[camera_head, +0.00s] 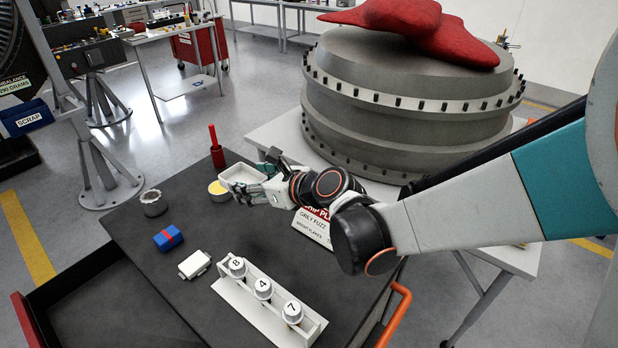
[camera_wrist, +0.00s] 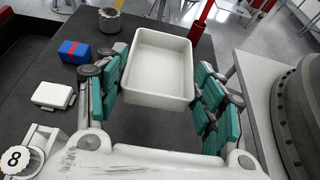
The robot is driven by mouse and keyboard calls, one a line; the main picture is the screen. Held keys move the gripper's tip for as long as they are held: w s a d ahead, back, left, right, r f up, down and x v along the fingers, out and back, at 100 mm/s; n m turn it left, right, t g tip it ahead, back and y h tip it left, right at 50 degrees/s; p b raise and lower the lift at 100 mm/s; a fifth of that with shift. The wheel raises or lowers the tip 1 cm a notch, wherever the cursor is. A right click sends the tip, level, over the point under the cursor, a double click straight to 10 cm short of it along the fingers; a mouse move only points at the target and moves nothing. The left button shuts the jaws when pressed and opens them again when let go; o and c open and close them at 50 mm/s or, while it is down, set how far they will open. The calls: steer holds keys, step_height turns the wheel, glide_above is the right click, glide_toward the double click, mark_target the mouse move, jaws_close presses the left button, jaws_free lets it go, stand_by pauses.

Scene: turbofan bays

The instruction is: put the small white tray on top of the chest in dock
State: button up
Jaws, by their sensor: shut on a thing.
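The small white tray (camera_wrist: 160,66) is a shallow, empty rectangular box. My gripper (camera_wrist: 162,88) is shut on it, with the teal finger pads on its left and right sides. In the head view my gripper (camera_head: 254,187) holds the tray (camera_head: 236,174) over the far right part of the dark chest top (camera_head: 139,258). The tray looks roughly level. I cannot tell whether its underside touches the chest top. No marked dock shows clearly.
On the chest top are a yellow-topped round tin (camera_head: 217,188), a red-handled tool (camera_head: 215,147), a grey ring (camera_head: 153,203), a blue box (camera_head: 168,238), a white box (camera_head: 194,264) and a rack (camera_head: 262,308) of numbered jars. A sign (camera_head: 314,226) stands near my arm. A large engine casing (camera_head: 400,85) stands behind.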

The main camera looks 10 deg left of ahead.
mark_target(261, 229)
step_height(261, 229, down, 13)
steer(key=b, duration=0.8)
steer(key=shift+r, duration=0.2)
steer(key=shift+f, duration=0.2)
steer(key=o, duration=1.1)
steer(key=shift+r, duration=0.25)
steer(key=p+v, duration=0.3)
steer(key=v, duration=0.9)
steer(key=shift+s+f, duration=0.1)
